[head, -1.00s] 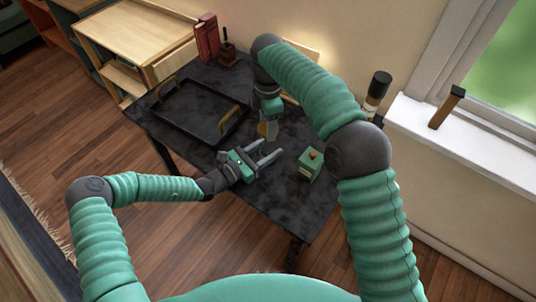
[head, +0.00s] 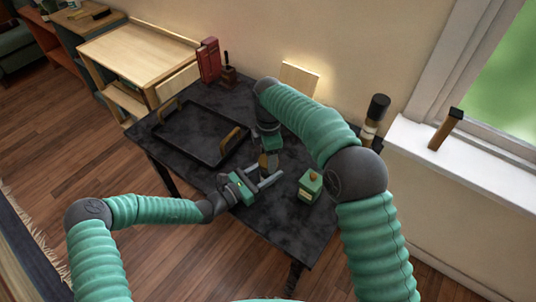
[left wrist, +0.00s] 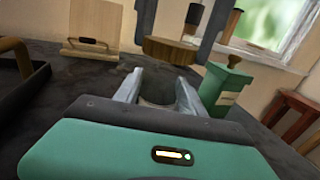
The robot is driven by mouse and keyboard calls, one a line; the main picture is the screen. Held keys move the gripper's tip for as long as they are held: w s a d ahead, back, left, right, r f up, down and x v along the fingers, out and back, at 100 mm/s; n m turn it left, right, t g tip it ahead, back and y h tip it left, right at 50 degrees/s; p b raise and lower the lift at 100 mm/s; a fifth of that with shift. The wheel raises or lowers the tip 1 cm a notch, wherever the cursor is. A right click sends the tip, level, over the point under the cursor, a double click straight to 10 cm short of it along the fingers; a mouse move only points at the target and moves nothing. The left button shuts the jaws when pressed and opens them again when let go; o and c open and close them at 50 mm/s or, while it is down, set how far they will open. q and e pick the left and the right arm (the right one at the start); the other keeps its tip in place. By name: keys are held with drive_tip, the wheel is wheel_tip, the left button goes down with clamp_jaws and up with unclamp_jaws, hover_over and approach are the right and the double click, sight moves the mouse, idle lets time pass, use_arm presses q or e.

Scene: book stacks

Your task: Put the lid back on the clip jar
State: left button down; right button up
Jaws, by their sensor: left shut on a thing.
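The clip jar (left wrist: 157,88) is a dark, glassy round vessel with an open top, standing on the black table between the fingers of my left gripper (left wrist: 158,92). In the head view my left gripper (head: 268,181) is shut on it, and the jar is mostly hidden there. The lid (left wrist: 170,51) is a round wooden disc. My right gripper (left wrist: 178,28) holds it between its fingers, above the jar and apart from it. In the head view the lid (head: 263,161) shows beneath my right gripper (head: 269,157).
A green box with a wooden knob (head: 310,187) stands close on the right of the jar. A black tray with wooden handles (head: 178,149) lies to the left. Red books (head: 208,60) and a wooden stand (head: 300,80) are at the back. The table's front is clear.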

idle(0.3)
drive_tip(key=shift+f, duration=0.9)
drive_tip(key=shift+f, duration=0.6)
drive_tip(key=o, duration=1.3)
drive_tip(key=shift+r, duration=2.3)
drive_tip(key=shift+c, duration=0.5)
